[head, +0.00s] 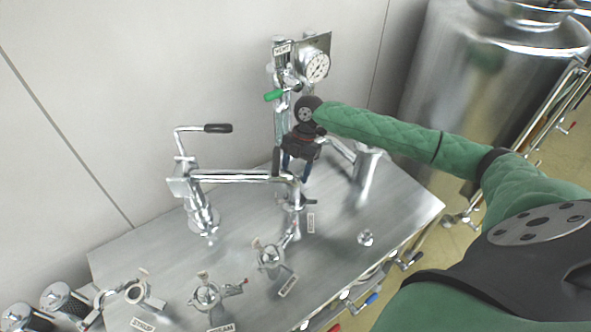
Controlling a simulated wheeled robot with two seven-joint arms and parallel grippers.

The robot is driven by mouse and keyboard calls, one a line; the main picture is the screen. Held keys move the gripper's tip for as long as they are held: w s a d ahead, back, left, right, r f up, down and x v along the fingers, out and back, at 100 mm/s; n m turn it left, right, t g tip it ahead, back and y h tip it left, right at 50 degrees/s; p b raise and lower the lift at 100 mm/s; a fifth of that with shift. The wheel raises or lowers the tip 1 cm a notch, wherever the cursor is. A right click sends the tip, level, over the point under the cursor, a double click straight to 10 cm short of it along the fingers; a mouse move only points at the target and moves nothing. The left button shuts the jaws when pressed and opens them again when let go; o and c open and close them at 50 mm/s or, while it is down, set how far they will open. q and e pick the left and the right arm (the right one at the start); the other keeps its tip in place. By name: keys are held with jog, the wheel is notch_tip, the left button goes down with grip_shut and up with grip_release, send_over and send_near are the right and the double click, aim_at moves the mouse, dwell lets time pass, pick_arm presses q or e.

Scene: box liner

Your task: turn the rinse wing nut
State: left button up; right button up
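Several clamp fittings with small wing nuts stand along the front of the steel bench. One fitting (269,256) is near the front middle, with a label (288,286) that may read RINSE, though the text is too small to be sure. My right gripper (297,174) points down above and behind that fitting, near the end of a horizontal pipe. Its two dark fingers look spread apart, with nothing clearly held between them. The arm hides part of the piping behind. My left gripper is out of view.
A crank pipe with a black handle (217,128) stands at left. More fittings (205,295) line the front left. A large steel tank (470,85) stands at right. The bench's right part is mostly clear.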

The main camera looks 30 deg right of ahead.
jog(key=m+t, duration=0.1)
jog(key=m, duration=0.2)
jog(key=m+t, duration=0.1)
jog(key=m, duration=0.2)
jog(key=shift+s+y, duration=0.2)
jog(key=shift+y, duration=0.1)
jog(key=m+t, duration=0.2)
jog(key=m, duration=0.3)
jog(key=shift+s+r, duration=0.1)
dwell(0.3)
jog(key=o, duration=1)
